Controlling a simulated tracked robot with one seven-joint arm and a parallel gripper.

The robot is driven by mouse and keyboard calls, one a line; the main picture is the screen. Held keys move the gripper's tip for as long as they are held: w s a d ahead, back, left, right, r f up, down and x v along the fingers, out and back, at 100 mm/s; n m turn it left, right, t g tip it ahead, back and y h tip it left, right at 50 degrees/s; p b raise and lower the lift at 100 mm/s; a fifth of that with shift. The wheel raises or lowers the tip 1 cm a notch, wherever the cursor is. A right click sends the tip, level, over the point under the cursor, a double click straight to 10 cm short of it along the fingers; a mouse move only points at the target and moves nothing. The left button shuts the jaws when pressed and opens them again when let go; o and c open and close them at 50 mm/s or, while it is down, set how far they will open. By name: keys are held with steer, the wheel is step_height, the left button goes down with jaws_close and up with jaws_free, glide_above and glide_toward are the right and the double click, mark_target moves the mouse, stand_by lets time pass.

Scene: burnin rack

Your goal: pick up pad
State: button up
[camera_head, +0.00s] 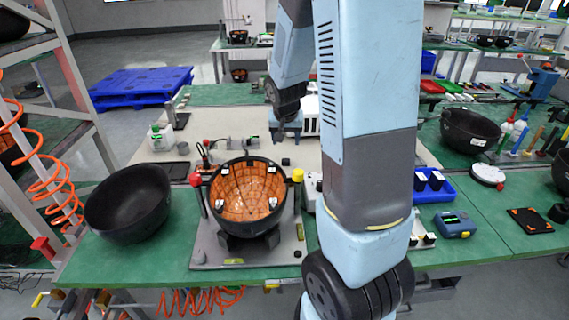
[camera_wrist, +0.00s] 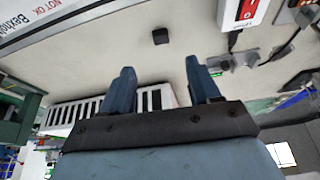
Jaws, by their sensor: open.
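Several things could be the pad, and I cannot tell which one is meant. A small black block (camera_wrist: 160,36) lies on the pale bench surface in the wrist view, beyond my fingertips and apart from them. Small black blocks also sit in a blue tray (camera_head: 448,192) to the right of my arm. A flat black pad with orange corners (camera_head: 530,220) lies on the right green bench. My gripper (camera_wrist: 162,80) is open and empty, its two blue fingers apart. In the head view my gripper (camera_head: 286,130) hangs over the back of the middle bench.
A black bowl with an orange tiled inside (camera_head: 245,190) stands in a fixture at front centre. A plain black bowl (camera_head: 128,203) is left of it. A white slotted box (camera_wrist: 68,112) lies close behind my fingers. Another black bowl (camera_head: 470,130) stands at right.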

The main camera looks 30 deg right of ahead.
glide_above(286, 159)
steer(key=s+a, duration=0.2)
steer(key=s, duration=0.1)
steer(key=f, duration=0.7)
steer(key=shift+d+f, duration=0.2)
steer(key=shift+f, duration=0.05)
steer(key=shift+w+x, duration=0.15)
steer(key=shift+x, duration=1.05)
steer(key=shift+w+x, duration=0.1)
steer(key=shift+x, duration=1.15)
steer(key=shift+r, duration=0.1)
steer(key=c, duration=1.1)
steer(key=shift+d+r, duration=0.1)
steer(key=shift+c, duration=0.2)
